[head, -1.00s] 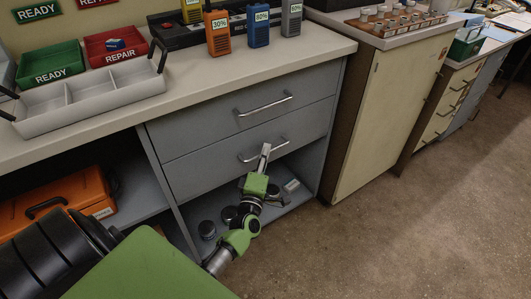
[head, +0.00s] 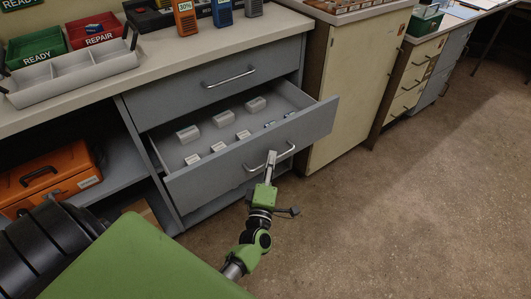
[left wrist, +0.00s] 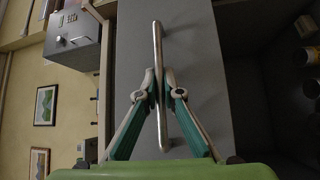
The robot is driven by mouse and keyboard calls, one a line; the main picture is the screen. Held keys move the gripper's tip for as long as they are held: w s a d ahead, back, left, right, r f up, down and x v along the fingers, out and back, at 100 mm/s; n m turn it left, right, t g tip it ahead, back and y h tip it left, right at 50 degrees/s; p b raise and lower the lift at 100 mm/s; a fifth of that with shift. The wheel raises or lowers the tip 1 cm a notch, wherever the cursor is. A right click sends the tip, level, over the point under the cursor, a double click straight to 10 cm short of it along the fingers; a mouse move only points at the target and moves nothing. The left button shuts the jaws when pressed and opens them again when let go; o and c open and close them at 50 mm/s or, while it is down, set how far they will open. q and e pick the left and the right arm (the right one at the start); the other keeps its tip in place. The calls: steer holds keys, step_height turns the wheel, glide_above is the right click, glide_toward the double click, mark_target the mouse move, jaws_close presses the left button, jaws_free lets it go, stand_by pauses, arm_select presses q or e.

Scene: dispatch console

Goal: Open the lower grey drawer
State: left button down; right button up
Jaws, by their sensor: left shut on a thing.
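The lower grey drawer (head: 205,180) is pulled well out of the cabinet in the head view. Several small pale boxes (head: 222,119) lie inside it. Its metal bar handle (head: 285,154) sits on the front panel. My left gripper (head: 270,160) is shut on this handle; in the left wrist view its two fingers (left wrist: 159,95) close around the bar handle (left wrist: 157,60). The upper grey drawer (head: 208,95) above is shut. My right gripper is not in view.
The counter above holds a grey divided tray (head: 50,92), a green bin, a red bin and radios. An orange case (head: 60,175) sits on the open shelf at left. A cream cabinet (head: 350,90) stands to the right. The floor (head: 400,220) in front is clear.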

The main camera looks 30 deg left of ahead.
arm_select(q)
steer(key=shift+s+d, duration=0.3)
steer(key=shift+d, duration=0.45)
steer(key=shift+s+d, duration=0.35)
steer(key=shift+d, duration=0.45)
steer(key=shift+s+d, duration=0.3)
steer(key=shift+d, duration=0.45)
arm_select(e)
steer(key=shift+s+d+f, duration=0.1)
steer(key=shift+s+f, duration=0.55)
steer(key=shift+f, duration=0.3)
arm_select(q)
steer(key=c, duration=2.4)
jaws_free()
steer(key=shift+c, duration=0.2)
steer(key=v, duration=1.2)
steer(key=shift+f, duration=0.15)
